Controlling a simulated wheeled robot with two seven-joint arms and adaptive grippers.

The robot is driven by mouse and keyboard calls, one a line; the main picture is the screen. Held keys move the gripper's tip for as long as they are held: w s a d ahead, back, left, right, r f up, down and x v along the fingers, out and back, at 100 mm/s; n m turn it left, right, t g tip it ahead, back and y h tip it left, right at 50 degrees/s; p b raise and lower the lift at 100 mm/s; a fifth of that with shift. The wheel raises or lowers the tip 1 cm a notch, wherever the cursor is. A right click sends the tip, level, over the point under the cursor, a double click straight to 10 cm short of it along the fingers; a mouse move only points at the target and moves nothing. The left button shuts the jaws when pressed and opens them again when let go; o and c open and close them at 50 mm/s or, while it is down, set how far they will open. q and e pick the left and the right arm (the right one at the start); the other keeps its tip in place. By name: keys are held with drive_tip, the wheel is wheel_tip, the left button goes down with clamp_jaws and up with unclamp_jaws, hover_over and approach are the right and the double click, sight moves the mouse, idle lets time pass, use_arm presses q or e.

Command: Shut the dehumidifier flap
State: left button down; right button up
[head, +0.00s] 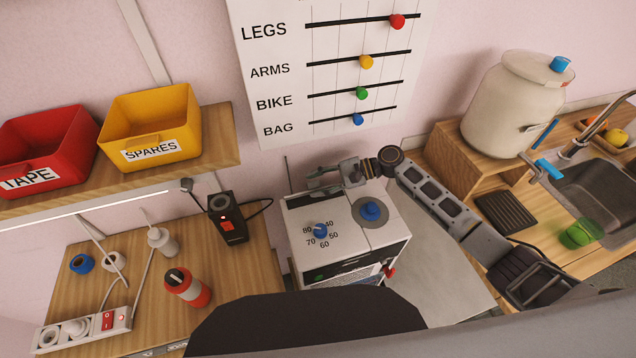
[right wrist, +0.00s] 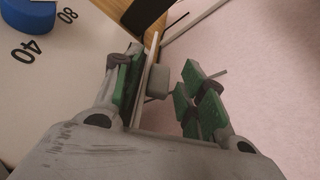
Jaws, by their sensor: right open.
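The dehumidifier (head: 300,222) is a white box with a numbered dial (head: 320,230) and a blue knob (head: 370,211) on top. A dark slot shows at the back left of its top, partly hidden by my right gripper (head: 322,178). In the right wrist view the right gripper (right wrist: 162,88) is open, its green pads apart. A thin pale upright panel (right wrist: 143,92), seemingly the flap, stands between the fingers, close to the left one; I cannot tell if they touch. A grey block (right wrist: 158,81) sits beside it. My left gripper is not in view.
A black device (head: 228,222), a red bottle (head: 187,288) and a power strip (head: 80,329) are on the wooden bench at left. A shelf with a yellow bin (head: 150,125) is above. A crock (head: 513,105) and sink (head: 597,190) are at right. The wall is close behind.

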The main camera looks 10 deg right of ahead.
drive_tip(key=c, duration=0.9)
